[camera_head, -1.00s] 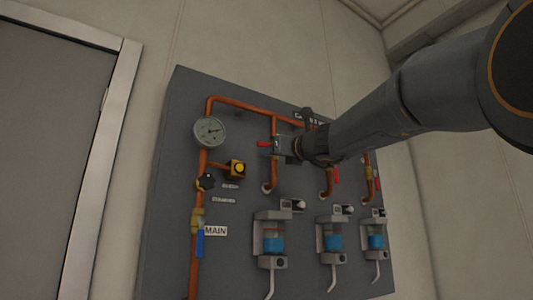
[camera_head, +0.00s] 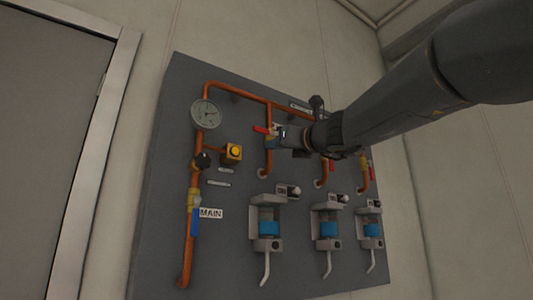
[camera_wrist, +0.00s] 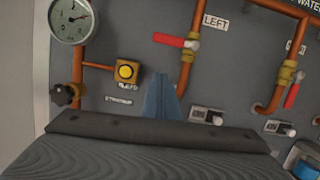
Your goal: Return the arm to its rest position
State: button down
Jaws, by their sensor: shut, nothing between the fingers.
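My gripper (camera_head: 277,136) is in front of the upper middle of a dark grey panel (camera_head: 225,270), beside the left valve's red handle in the head view. In the wrist view my gripper (camera_wrist: 161,92) shows as closed blue-grey fingers pointing at the panel, with nothing between them. The red handle (camera_wrist: 173,40) lies roughly level, to the left of its pipe, below the LEFT label (camera_wrist: 215,22). The fingertips appear below this handle in the wrist view. Whether they touch anything is not clear. My arm reaches in from the upper right.
A pressure gauge (camera_head: 205,114), a yellow button (camera_head: 233,152), a black knob (camera_head: 202,160) and a blue MAIN valve handle (camera_head: 195,221) are on the panel's left. Three dispensers with blue liquid (camera_head: 268,229) hang below. A door (camera_head: 45,130) is at far left.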

jog(key=b+v, duration=0.1)
jog(key=v, duration=0.4)
jog(key=shift+s+f, duration=0.1)
jog(key=shift+f, duration=0.1)
jog(key=d+f+n+g+h, duration=0.1)
jog(key=f+n+g+h, duration=0.2)
jog(key=f, duration=1.3)
jog(key=w+d+f+n+g+h, duration=0.1)
jog(key=d+f+n+g, duration=0.3)
jog(key=f, duration=1.1)
jog(key=a+f+n+g+h, duration=0.1)
jog(key=f+n+g+h, duration=0.35)
jog(key=f, duration=1.15)
jog(key=s+d+f+n+g+h, duration=0.1)
jog(key=s+d+f+n, duration=0.2)
jog(key=s+f+n, duration=0.2)
jog(key=s+d+f+n+g+h, duration=0.1)
jog(key=s+d+f+n, duration=0.3)
jog(key=s+f, duration=0.7)
jog(key=s+d+f+n+g+h, duration=0.1)
jog(key=s+d+f+n+g, duration=0.2)
jog(key=s+f+n, duration=0.4)
notch_tip(320, 180, down, 7)
jog(key=shift+s+d+f+n, duration=0.15)
jog(key=shift+s+d+n, duration=0.3)
jog(key=shift+s, duration=0.6)
